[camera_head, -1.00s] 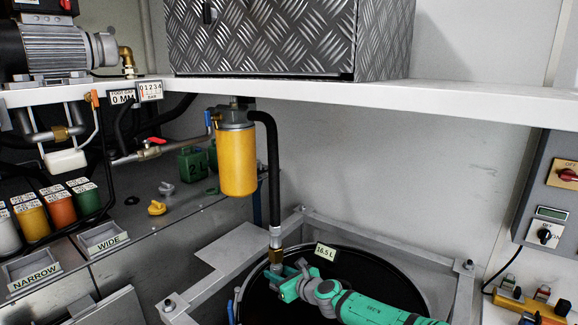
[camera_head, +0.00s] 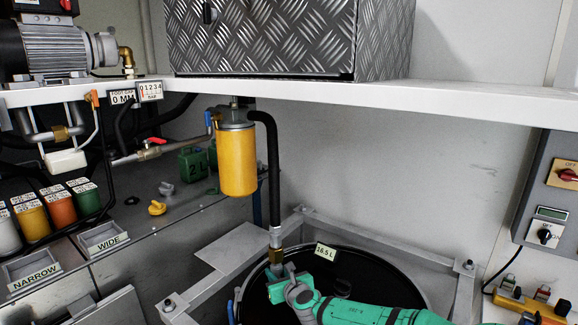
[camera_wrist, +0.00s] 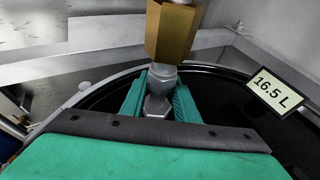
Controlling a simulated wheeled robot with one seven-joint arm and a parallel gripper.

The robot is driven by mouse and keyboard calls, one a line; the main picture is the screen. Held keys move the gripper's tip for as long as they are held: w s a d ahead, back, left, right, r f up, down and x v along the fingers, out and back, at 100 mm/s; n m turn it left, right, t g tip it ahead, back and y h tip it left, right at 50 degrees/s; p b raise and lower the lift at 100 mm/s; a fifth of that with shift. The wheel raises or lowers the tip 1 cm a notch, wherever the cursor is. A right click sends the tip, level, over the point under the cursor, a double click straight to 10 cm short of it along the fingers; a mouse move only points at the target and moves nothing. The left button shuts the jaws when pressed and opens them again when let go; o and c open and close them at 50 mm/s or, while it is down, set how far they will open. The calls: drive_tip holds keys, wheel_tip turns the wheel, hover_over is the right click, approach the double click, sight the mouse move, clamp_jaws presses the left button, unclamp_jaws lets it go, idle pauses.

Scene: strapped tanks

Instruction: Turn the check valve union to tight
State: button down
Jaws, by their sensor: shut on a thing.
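The brass check valve (camera_head: 277,257) is at the lower end of the black hose, above the drum. In the wrist view its brass hex body (camera_wrist: 172,35) is at the top, with the grey steel hex union (camera_wrist: 163,78) directly under it. My gripper (camera_head: 279,277) has its green fingers on both sides of this steel fitting, just below the brass body. In the wrist view my gripper (camera_wrist: 160,97) is shut on the union. The fingers hide part of the fitting's sides, and its lower end is partly hidden by my gripper's body.
The black drum (camera_head: 385,280) stands inside a grey metal frame (camera_head: 350,231). A 16.5 L tag (camera_head: 326,252) is at its rim. A yellow filter (camera_head: 238,160) and black hose (camera_head: 272,170) hang above, under the white shelf (camera_head: 450,101). The wall side on the right is open.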

drive_tip(key=shift+a+m+t+h, duration=0.1)
drive_tip(key=shift+m+t+h, duration=0.2)
drive_tip(key=shift+m+h, duration=1)
drive_tip(key=shift+h, duration=0.2)
drive_tip(key=shift+m+t+h, duration=0.3)
drive_tip(key=shift+m+h, duration=0.2)
drive_tip(key=shift+h, duration=0.1)
drive_tip(key=c, duration=1.3)
unclamp_jaws()
drive_tip(key=shift+s+d, duration=0.25)
drive_tip(key=shift+s, duration=1.75)
drive_tip(key=shift+s+d, duration=0.2)
drive_tip(key=shift+s, duration=1.8)
